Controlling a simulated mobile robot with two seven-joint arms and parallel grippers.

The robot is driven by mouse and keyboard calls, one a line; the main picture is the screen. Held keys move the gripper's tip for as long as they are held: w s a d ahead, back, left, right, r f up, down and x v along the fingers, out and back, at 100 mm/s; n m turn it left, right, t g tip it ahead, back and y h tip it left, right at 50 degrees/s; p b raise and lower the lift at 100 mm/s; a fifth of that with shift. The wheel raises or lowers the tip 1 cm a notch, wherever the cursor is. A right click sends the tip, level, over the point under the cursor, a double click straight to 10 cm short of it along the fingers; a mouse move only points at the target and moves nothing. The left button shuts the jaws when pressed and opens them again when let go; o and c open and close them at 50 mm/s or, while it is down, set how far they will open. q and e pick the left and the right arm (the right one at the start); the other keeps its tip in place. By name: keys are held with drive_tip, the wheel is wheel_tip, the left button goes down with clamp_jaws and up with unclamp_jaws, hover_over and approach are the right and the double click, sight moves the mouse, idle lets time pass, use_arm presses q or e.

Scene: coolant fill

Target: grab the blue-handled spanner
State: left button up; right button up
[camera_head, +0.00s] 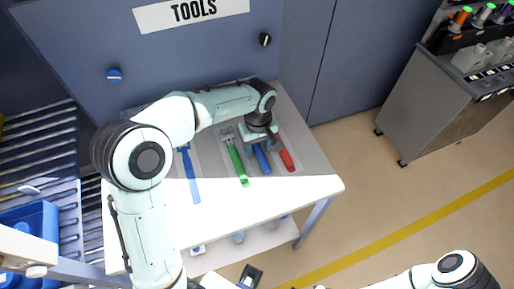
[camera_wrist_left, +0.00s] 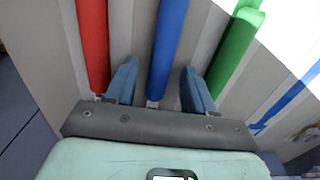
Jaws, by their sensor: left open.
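A blue handle (camera_head: 262,159) lies on the table between a green-handled tool and a red-handled one. My left gripper (camera_head: 258,138) is over its far end and hides its head. In the left wrist view this blue handle (camera_wrist_left: 167,40) runs between the two fingers of my open left gripper (camera_wrist_left: 160,70), with a gap on both sides. A second, thinner blue tool (camera_head: 191,177) lies farther left; it shows at the right edge of the wrist view (camera_wrist_left: 290,104). I cannot tell from the heads which blue tool is the spanner.
The red handle (camera_head: 286,158) and green handle (camera_head: 238,166) lie close on either side. The table's white front strip (camera_head: 305,187) is mostly clear. A blue cabinet wall with a TOOLS sign (camera_head: 191,11) stands behind. A grey cart (camera_head: 440,105) stands at the right.

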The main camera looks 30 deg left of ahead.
use_arm(q)
drive_tip(key=shift+f, duration=0.1)
clamp_jaws()
